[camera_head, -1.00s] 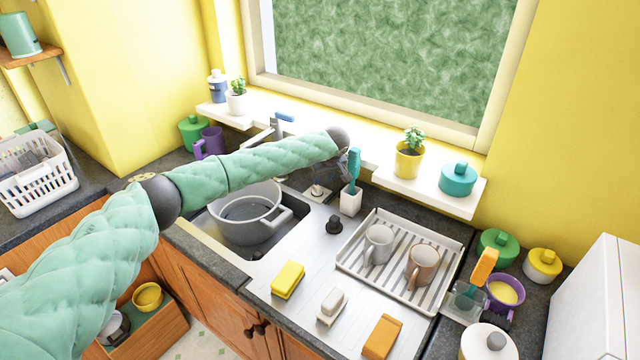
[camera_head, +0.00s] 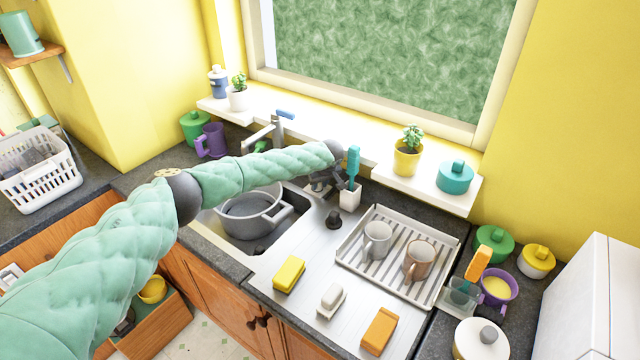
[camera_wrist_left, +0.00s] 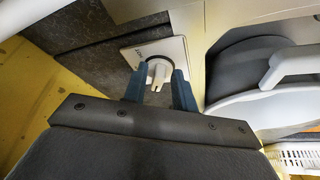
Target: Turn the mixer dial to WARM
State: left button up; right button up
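The mixer dial (camera_wrist_left: 159,74) is a pale knob with a dark ring on a white plate (camera_wrist_left: 172,50) in the left wrist view. In the head view my left gripper (camera_head: 324,182) is behind the sink, left of the white brush holder (camera_head: 350,197), and hides most of the dial. My right gripper is not in view.
A grey pot (camera_head: 250,212) sits in the sink, beside my left arm. The faucet (camera_head: 268,137) stands behind the arm. A black knob-like object (camera_head: 333,220) is close in front of the gripper. A dish rack (camera_head: 430,293) with two mugs is to the right.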

pick_arm(q)
grip_shut()
